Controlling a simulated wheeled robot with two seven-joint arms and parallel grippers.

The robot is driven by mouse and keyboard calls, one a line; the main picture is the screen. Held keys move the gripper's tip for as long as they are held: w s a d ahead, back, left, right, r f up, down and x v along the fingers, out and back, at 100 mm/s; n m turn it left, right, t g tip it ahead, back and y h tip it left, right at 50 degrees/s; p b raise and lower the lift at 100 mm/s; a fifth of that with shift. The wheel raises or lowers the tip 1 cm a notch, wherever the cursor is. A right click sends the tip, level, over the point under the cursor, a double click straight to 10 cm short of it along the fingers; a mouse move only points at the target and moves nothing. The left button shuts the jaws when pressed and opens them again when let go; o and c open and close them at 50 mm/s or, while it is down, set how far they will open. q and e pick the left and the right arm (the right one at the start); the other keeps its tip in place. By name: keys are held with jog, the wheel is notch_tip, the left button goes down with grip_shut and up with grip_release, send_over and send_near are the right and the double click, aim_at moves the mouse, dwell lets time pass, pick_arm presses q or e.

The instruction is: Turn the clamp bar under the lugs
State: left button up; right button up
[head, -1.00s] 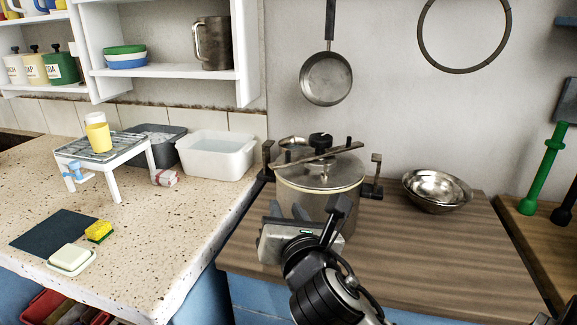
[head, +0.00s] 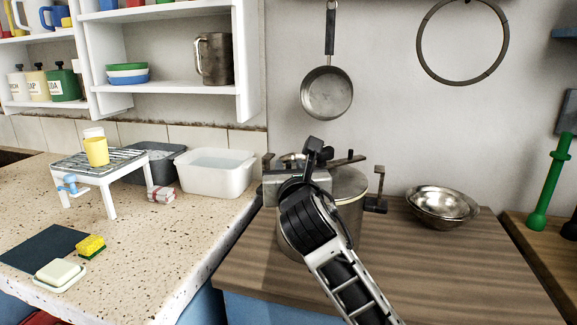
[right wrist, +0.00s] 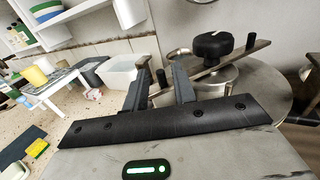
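A steel pot (head: 351,215) stands on the wooden counter. Its clamp bar (head: 347,160) lies across the lid; in the right wrist view the bar (right wrist: 236,58) runs under a black knob (right wrist: 213,45) and has a short upright peg near each end. A dark lug (head: 376,203) sticks out at the pot's right side; another (head: 268,162) shows at its left. My right gripper (right wrist: 158,78) is open at the bar's near end, with the near peg seen between its fingers; contact cannot be told. My left gripper is out of view.
Steel bowls (head: 441,203) stand right of the pot. A white tub (head: 215,174) and a small white rack (head: 100,160) are on the speckled counter at left. A pan (head: 326,92) hangs on the wall above. The wood in front of the bowls is clear.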

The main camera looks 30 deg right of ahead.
jog(key=shift+x, duration=1.45)
grip_shut()
